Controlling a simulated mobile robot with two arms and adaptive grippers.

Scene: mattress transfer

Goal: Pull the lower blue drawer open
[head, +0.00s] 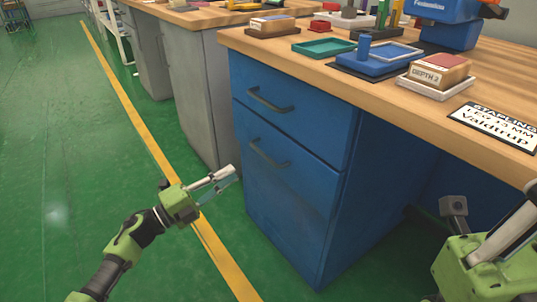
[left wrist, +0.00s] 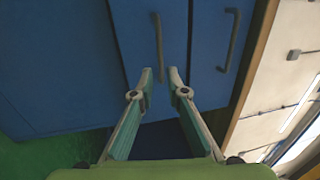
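The lower blue drawer (head: 285,196) is shut, flush in the blue cabinet under the wooden worktop. Its dark bar handle (head: 269,156) shows in the head view. In the left wrist view the handle (left wrist: 158,45) lies just beyond the fingertips, roughly in line with the gap between them. My left gripper (head: 232,178) is open and empty, in front of and below the handle in the head view. Its two fingers (left wrist: 161,76) show apart in the left wrist view, with no visible contact. My right gripper (head: 480,225) is partly cut off at the lower right; its opening is unclear.
The upper blue drawer (head: 290,105) is shut, with its own handle (head: 268,101). The worktop (head: 300,60) above carries trays, boxes and a blue machine. A grey cabinet (head: 190,85) stands left of the blue one. The green floor (head: 70,150) in front is clear.

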